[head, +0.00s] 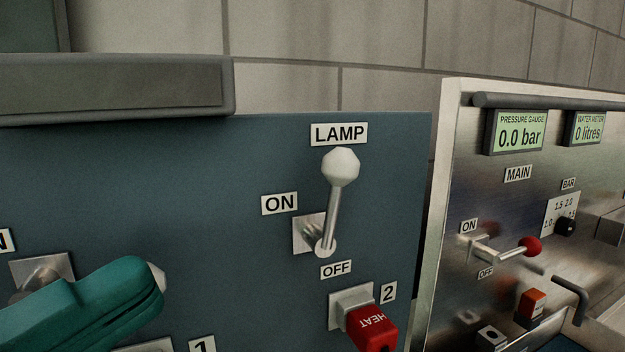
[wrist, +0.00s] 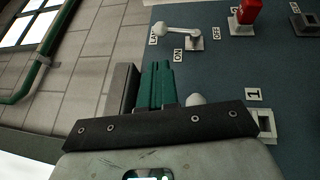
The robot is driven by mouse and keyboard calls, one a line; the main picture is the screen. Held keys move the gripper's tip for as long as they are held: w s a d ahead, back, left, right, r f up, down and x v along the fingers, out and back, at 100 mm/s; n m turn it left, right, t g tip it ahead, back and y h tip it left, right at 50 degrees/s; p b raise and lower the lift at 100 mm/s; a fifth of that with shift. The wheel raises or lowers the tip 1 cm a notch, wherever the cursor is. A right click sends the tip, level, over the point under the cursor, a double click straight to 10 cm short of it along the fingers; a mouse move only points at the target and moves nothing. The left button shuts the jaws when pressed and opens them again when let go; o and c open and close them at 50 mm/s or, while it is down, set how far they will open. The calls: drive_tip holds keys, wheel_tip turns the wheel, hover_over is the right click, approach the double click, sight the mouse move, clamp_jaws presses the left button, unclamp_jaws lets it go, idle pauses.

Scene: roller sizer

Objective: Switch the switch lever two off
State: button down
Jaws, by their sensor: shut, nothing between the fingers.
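A metal lever with a white knob (head: 341,167) stands up from its plate on the blue panel, under the LAMP label, with ON at its left and OFF below. It also shows in the wrist view (wrist: 175,28). A second lever's white knob (head: 157,278) peeks out past my gripper (head: 152,290); its mounting plate (head: 40,272) is at left and its shaft is hidden. In the wrist view this knob (wrist: 196,100) is just right of my teal fingers (wrist: 157,84). My fingers are shut and empty, close to this knob; contact is unclear. No lever is marked two.
A red HEAT switch (head: 372,328) sits by label 2, below the LAMP lever. A grey ledge (head: 115,85) juts out along the panel's top left. A steel panel (head: 510,220) with a red-knobbed lever (head: 528,247) stands at right. The panel above my gripper is clear.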

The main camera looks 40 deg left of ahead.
sight(328, 172)
drive_tip(key=shift+w, duration=0.1)
drive_tip(key=w+p, duration=0.1)
drive_tip(key=w, duration=0.3)
drive_tip(key=w+r+p, duration=0.1)
drive_tip(key=w, duration=0.3)
drive_tip(key=w+a+r+p, duration=0.1)
drive_tip(key=w, duration=0.3)
drive_tip(key=shift+w+a, duration=0.1)
drive_tip(key=shift+w, duration=0.05)
drive_tip(key=shift+w+a, duration=0.1)
drive_tip(key=shift+w, duration=0.55)
drive_tip(key=shift+r, duration=0.1)
drive_tip(key=shift+w, duration=0.15)
